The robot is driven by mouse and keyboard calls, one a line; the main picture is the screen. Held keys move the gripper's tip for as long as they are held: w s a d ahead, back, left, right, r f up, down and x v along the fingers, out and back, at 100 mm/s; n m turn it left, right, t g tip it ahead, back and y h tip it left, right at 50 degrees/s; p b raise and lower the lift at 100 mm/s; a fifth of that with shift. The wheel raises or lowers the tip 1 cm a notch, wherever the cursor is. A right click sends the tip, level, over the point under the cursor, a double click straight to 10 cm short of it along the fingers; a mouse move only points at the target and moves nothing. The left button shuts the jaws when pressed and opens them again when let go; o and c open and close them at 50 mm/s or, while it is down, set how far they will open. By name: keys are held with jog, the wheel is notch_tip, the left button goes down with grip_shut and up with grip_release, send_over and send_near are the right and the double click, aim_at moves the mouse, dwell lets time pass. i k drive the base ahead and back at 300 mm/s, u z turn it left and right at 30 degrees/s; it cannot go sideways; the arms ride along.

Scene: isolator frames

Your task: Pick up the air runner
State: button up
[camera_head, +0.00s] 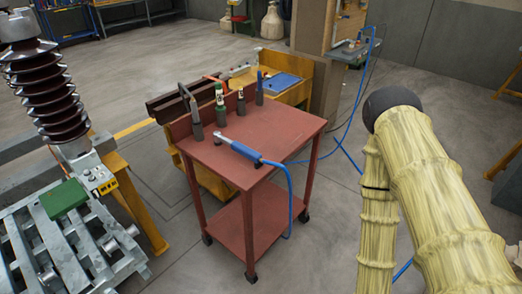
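The air runner (240,151) appears to be the grey and blue tool lying on the red cart (290,129). It lies near the middle front of the cart's top, with its blue end toward the right. A blue hose (291,205) runs from that end over the cart's edge and hangs down. My arm, in a pale yellow sleeve with a dark rounded joint, shows at the right, apart from the cart. My gripper is not visible.
Several upright tools and bottles (219,108) stand along the cart's back edge. A ribbed brown insulator (47,90) on a grey metal frame stands at the left. A yellow bench (292,92) is behind the cart. Another blue hose (352,125) hangs behind. The cart top's right part is clear.

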aim_at(252, 155)
jog(key=z, duration=0.55)
jog(key=i, duration=0.85)
jog(key=u, duration=0.6)
